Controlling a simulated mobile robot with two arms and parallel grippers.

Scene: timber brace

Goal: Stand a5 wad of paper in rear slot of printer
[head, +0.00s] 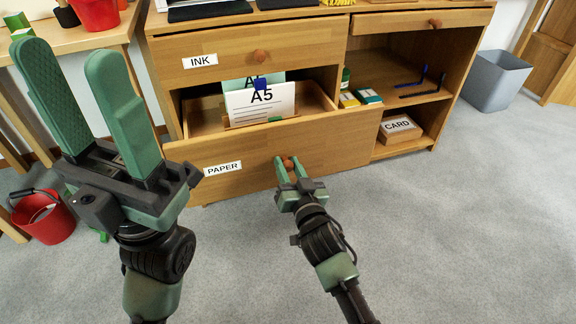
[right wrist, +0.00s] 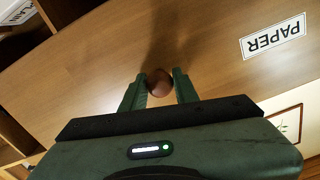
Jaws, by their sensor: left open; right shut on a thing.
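The A5 paper wad (head: 262,102) stands in the open PAPER drawer (head: 240,166), its "A5" label facing me; a greenish wad (head: 238,84) stands behind it. My right gripper (head: 291,168) is shut on the drawer's round wooden knob (head: 288,163). The right wrist view shows the knob (right wrist: 159,83) between the two fingers. My left gripper (head: 82,95) is open and empty, raised in front of the desk at the left. I cannot make out a printer in these frames.
The INK drawer (head: 250,58) above is shut. A CARD pack (head: 398,128) and small yellow-green boxes (head: 360,97) sit on the right shelves. A red bucket (head: 44,216) stands at the left, a grey bin (head: 496,80) at the right. The carpet in front is clear.

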